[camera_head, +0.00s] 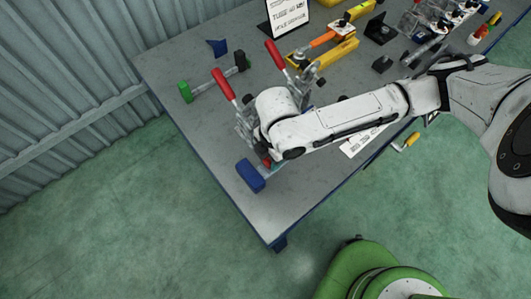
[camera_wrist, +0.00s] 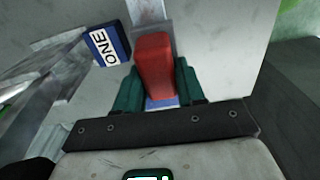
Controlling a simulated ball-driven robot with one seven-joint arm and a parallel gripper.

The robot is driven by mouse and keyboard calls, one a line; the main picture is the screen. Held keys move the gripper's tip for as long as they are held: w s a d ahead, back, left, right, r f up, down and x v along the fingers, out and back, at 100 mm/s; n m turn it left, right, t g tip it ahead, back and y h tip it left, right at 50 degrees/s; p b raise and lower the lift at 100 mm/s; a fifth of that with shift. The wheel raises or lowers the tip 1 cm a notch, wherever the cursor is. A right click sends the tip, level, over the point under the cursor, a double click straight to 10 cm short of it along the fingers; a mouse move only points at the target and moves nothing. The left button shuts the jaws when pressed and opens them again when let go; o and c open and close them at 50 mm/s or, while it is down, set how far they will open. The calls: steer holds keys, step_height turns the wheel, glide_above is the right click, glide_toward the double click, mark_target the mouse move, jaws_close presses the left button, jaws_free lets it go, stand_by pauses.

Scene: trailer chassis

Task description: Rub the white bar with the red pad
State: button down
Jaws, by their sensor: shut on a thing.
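A red pad (camera_wrist: 155,68) is held between the dark green fingers of my gripper (camera_wrist: 158,88) in the wrist view. In the head view my gripper (camera_head: 268,161) is near the table's front left corner, with a little red showing at its tip. A pale grey-white strip (camera_wrist: 151,12) runs beyond the top end of the pad; it may be the white bar. I cannot tell whether the pad touches it. In the head view my arm hides most of that spot. A pale bar (camera_head: 212,84) with a green end and a black end lies farther back.
A blue block (camera_head: 250,176) lies beside my gripper at the table (camera_head: 190,125) edge. Two red-handled clamps (camera_head: 224,84) (camera_head: 275,54) stand close behind my wrist. Yellow tools (camera_head: 300,60) lie farther back.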

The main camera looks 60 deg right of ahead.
steer(key=shift+s+d+f, duration=0.1)
steer(key=shift+s+d, duration=0.1)
steer(key=shift+d, duration=0.55)
steer(key=shift+s+d+r, duration=0.1)
steer(key=shift+s+d, duration=0.1)
steer(key=shift+d, duration=0.55)
steer(key=shift+s+d+f, duration=0.1)
steer(key=shift+s+d, duration=0.1)
steer(key=shift+d, duration=0.55)
steer(key=shift+s+d+p, duration=0.2)
steer(key=shift+s+d, duration=0.05)
steer(key=shift+d, duration=0.6)
steer(key=shift+s+d+p, duration=0.15)
steer(key=shift+s+d, duration=0.1)
steer(key=shift+d, duration=0.6)
step_height(320, 180, up, 3)
steer(key=shift+f+p, duration=0.15)
steer(key=shift+p, duration=1.05)
steer(key=shift+r, duration=1.75)
steer(key=shift+r, duration=0.1)
steer(key=shift+r, duration=1.4)
